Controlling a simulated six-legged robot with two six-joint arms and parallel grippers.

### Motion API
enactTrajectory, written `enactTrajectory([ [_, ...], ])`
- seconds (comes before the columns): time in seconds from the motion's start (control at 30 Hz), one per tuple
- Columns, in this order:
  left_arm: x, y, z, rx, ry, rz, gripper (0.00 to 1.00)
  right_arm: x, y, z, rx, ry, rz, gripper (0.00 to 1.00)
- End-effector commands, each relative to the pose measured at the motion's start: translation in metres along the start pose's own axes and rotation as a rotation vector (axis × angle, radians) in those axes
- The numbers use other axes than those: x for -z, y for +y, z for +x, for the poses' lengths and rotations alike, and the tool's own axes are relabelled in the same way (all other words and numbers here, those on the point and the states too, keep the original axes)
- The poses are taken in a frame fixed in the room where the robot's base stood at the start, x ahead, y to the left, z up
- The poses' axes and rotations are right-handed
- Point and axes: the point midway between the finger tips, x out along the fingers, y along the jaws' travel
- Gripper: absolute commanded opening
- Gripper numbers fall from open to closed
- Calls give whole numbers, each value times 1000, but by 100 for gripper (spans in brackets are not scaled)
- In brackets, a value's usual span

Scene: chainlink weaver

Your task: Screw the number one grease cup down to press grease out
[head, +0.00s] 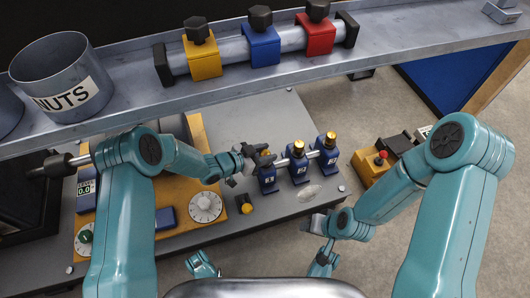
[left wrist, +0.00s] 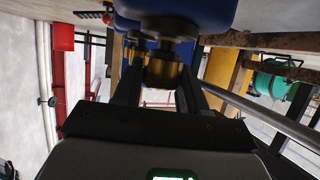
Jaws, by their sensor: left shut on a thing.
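Three blue grease blocks with brass cups stand in a row on the grey bench plate. The leftmost is the number one block (head: 268,181); its label is small and hard to read. My left gripper (head: 262,156) is at the top of this block, shut on its brass grease cup, which is mostly hidden in the head view. In the left wrist view the brass cup (left wrist: 162,73) sits between the two dark fingers, with the blue body (left wrist: 175,14) beyond it. My right gripper (head: 314,223) hangs near the bench's front edge, apart from the cups; its jaws are unclear.
The number two block (head: 298,168) and number three block (head: 326,158) stand close on the right. A shelf above carries a NUTS tin (head: 65,85) and yellow, blue and red clamps on a bar. A yellow panel with a white dial (head: 205,207) lies left.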

Motion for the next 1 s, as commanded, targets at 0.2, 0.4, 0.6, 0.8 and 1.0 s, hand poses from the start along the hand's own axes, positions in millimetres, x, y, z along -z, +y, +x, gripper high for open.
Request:
enactTrajectory([
  [0.2,3,-2,0,3,5,4,11,0,0,0,0,0,0,43],
  [0.4,2,-2,0,3,4,3,11,0,0,0,0,0,0,43],
  [0.6,2,-1,0,2,3,2,63,0,0,0,0,0,0,43],
  [0.8,1,0,0,1,1,1,63,0,0,0,0,0,0,43],
  [1.0,1,0,0,1,0,0,63,0,0,-1,0,-1,0,43],
])
